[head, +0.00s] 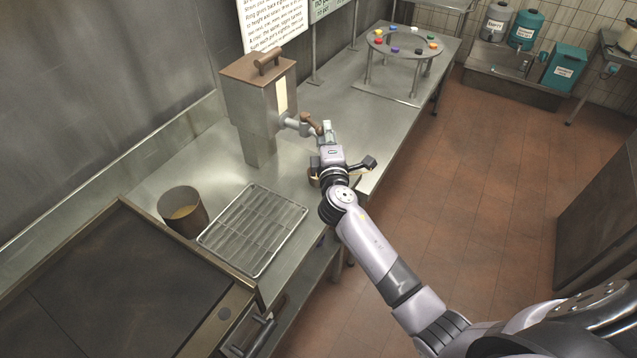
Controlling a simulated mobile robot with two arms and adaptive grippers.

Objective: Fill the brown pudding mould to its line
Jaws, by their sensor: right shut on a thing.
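A steel dispenser (258,100) with a brown lid stands on the counter against the wall. Its tap (294,124) points right and has a brown handle (312,121). My right gripper (326,131) is at the end of the tap and appears shut on the handle; the contact is partly hidden. Which one is the pudding mould I cannot tell. My left gripper is out of view.
A wire rack (254,229) lies beside the left pot, with a dark flat-topped appliance (120,290) in front. A round stand (402,42) with several coloured pieces is farther along the counter. Teal containers (565,68) stand at the back right. The tiled floor (510,180) is clear.

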